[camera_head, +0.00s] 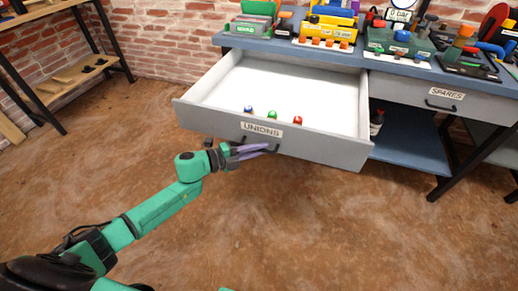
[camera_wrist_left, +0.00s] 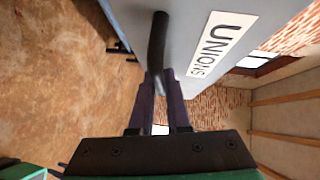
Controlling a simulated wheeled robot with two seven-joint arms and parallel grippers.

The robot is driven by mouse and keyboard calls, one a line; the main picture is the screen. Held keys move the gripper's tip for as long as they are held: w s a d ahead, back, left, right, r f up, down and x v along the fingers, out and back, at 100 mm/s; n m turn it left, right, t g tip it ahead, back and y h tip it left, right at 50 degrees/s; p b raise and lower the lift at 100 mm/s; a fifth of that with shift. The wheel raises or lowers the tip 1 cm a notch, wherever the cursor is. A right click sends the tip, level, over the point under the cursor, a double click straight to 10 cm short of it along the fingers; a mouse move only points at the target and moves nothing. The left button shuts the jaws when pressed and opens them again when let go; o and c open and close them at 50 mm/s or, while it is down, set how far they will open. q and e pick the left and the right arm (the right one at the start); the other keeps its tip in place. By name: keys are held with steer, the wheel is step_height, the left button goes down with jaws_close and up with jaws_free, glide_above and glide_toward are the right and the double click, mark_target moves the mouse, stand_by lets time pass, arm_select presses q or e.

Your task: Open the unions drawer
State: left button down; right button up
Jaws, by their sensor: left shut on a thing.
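The unions drawer (camera_head: 335,147) is pulled far out from under the bench, and its white inside shows. Its front carries a UNIONS label (camera_head: 262,130), which also shows in the left wrist view (camera_wrist_left: 221,44). A blue, a green (camera_head: 272,115) and a red fitting (camera_head: 297,120) lie inside near the front. My left gripper (camera_head: 262,149) is at the drawer front, just below the label. In the left wrist view its purple fingers (camera_wrist_left: 161,95) are shut on the dark drawer handle (camera_wrist_left: 157,45). My right gripper is not in view.
The blue bench top (camera_head: 300,52) holds several coloured devices. A closed SPARES drawer (camera_head: 440,97) is at the right, above a blue lower shelf (camera_head: 408,140). A shelf rack (camera_head: 75,72) stands at the far left. The brown floor before the drawer is clear apart from my arm.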

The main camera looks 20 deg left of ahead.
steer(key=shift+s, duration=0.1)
arm_select(q)
steer(key=c, duration=1)
jaws_free()
steer(key=shift+o, duration=0.6)
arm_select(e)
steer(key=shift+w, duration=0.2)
arm_select(q)
steer(key=p+v, duration=0.1)
steer(key=v, duration=1.3)
steer(key=shift+a, duration=0.25)
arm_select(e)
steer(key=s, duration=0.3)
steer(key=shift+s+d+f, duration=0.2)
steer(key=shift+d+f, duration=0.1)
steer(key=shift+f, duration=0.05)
arm_select(q)
steer(key=shift+s+r, duration=0.1)
